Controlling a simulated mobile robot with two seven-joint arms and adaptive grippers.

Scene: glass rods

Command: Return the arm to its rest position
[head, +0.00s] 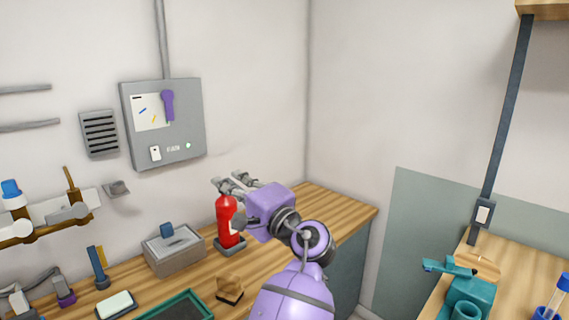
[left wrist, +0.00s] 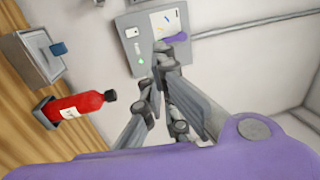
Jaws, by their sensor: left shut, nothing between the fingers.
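My left gripper (head: 231,184) is raised over the back of the wooden bench, in front of the wall. Its fingers are shut and hold nothing; they also show in the left wrist view (left wrist: 170,58). The purple arm comes up from the bottom of the head view. The fingertips are close in the picture to a red bottle-like extinguisher (head: 227,222), which stands upright below them; it also shows in the left wrist view (left wrist: 78,106). My right gripper is not in view.
A grey wall panel (head: 190,100) with a purple lever (head: 168,105) is behind the gripper. A grey lidded box (head: 174,255), a dark green tray (head: 178,308) and a small wooden block (head: 230,289) are on the bench. A teal device (head: 468,292) stands on the right bench.

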